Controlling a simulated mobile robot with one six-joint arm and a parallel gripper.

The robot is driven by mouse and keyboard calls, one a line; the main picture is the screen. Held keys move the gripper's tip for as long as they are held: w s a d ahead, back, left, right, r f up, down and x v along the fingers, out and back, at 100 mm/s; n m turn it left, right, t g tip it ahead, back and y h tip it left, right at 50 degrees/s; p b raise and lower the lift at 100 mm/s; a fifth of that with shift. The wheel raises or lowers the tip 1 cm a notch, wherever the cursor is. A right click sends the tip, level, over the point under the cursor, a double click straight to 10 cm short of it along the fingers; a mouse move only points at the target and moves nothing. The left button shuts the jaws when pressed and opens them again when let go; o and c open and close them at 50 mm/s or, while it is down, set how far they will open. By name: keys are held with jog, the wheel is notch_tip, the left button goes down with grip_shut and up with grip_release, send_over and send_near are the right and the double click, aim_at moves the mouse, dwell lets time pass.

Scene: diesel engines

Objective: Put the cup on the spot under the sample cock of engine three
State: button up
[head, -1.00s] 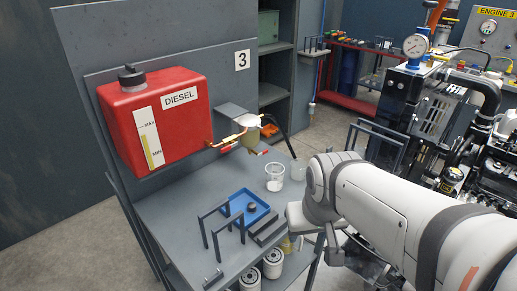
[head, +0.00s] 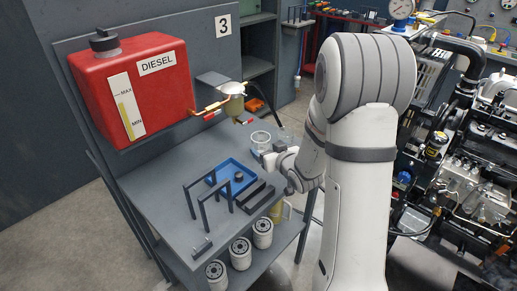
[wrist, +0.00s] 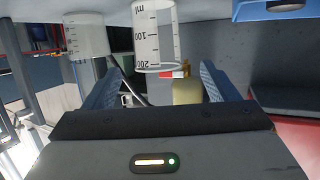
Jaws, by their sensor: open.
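My gripper (wrist: 158,72) is open, with a blue finger on each side; the cup lies beyond the fingertips, not held. In the head view my gripper (head: 273,157) is low beside the cup, partly hidden by my arm. A second clear cup (wrist: 85,38) shows left of the first in the wrist view. I cannot make out a marked spot under the cock.
A red diesel tank (head: 135,90) and the fuel filter (head: 232,104) hang on the panel marked 3 (head: 223,25). White canisters (head: 240,250) stand below. The engine is right.

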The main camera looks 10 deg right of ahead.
aim_at(264, 144)
jog(key=p+x, duration=0.1)
jog(key=x, duration=0.6)
jog(key=shift+w+d+f+p, duration=0.1)
jog(key=shift+w+f+p, duration=0.05)
jog(key=shift+w+p, duration=0.2)
jog(key=shift+c, duration=0.6)
jog(key=c, duration=1)
